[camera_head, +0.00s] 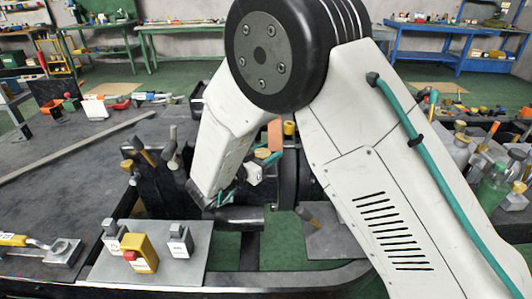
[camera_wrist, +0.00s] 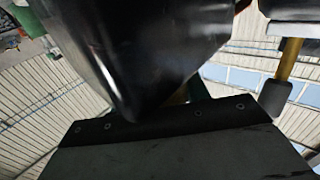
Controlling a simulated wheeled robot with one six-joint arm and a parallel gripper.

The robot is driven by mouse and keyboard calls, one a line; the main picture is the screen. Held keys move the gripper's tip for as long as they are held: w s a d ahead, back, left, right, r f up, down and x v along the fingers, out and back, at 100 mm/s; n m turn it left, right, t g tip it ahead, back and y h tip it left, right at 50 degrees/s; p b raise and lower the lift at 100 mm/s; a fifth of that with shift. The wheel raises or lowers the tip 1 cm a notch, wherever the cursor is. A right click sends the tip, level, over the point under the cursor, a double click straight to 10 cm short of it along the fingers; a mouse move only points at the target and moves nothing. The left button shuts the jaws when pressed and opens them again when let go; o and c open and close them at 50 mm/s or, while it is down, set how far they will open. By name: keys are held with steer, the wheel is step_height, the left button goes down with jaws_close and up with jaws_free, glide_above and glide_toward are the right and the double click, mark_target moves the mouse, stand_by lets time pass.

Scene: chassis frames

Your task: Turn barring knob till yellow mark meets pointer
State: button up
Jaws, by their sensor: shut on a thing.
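My gripper (camera_head: 222,203) is low at the centre of the head view, at the end of my white arm, beside dark machinery. It is mostly hidden by the arm. In the wrist view a large, smooth black body (camera_wrist: 135,50), which looks like the barring knob, fills the upper middle, close to the camera. A dark plate with small screws lies below it. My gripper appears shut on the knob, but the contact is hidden. I cannot make out the yellow mark or the pointer.
A grey panel (camera_head: 195,240) carries a yellow box with a red button (camera_head: 138,254) and two grey switch blocks. Several handled tools stand left of my arm. Bottles (camera_head: 495,185) crowd the right bench. The dark bench top (camera_head: 60,185) at left is mostly clear.

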stand_by(0.4)
steer(key=o, duration=1)
steer(key=shift+v, duration=3.95)
steer(key=shift+w+a+r, duration=0.1)
